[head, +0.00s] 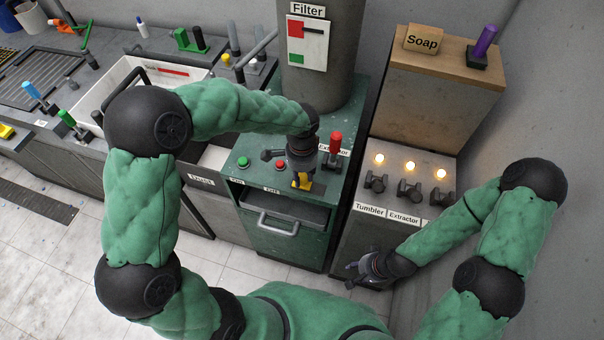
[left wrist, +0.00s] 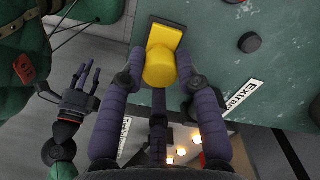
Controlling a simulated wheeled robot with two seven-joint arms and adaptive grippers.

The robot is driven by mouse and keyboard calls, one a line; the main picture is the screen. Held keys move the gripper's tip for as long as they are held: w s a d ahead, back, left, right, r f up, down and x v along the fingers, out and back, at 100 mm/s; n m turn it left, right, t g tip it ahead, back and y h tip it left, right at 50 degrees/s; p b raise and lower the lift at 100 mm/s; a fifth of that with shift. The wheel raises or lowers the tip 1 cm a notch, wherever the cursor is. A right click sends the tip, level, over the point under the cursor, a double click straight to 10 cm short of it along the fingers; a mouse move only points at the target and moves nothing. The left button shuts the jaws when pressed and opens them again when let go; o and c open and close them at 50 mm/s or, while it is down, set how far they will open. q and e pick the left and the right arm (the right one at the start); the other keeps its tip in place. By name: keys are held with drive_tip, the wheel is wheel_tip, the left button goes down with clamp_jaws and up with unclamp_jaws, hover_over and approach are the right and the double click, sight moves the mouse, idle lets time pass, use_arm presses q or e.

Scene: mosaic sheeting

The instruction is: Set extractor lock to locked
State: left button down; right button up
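A yellow knob (head: 303,182) sits on a dark plate on the green cabinet top, near its front edge. It is the yellow knob with a flat bar in the left wrist view (left wrist: 160,66). My left gripper (head: 303,174) is directly over it. In the left wrist view its fingers (left wrist: 161,62) flank the knob closely; I cannot tell whether they press on it. A partly hidden label (left wrist: 241,96) reading "Extrac…" lies beside the knob. My right gripper (head: 366,269) is low by the grey cabinet, empty, its fingers spread. It also shows in the left wrist view (left wrist: 83,84).
A red-handled lever (head: 335,144), a green button (head: 243,162) and a red button (head: 279,166) stand close around my left gripper. The filter column (head: 330,60) rises behind. The grey cabinet at right carries several valves (head: 409,187) under lamps. A drawer handle (head: 277,224) juts out in front.

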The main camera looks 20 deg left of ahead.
sight(316, 189)
use_arm(q)
drive_tip(key=shift+d, duration=2.25)
drive_tip(key=shift+a, duration=0.1)
drive_tip(key=c, duration=1.1)
unclamp_jaws()
drive_tip(key=shift+s, duration=0.1)
drive_tip(key=shift+o, duration=1)
drive_tip(key=shift+r, duration=0.1)
wheel_tip(316, 189, up, 12)
drive_tip(key=shift+f, duration=0.2)
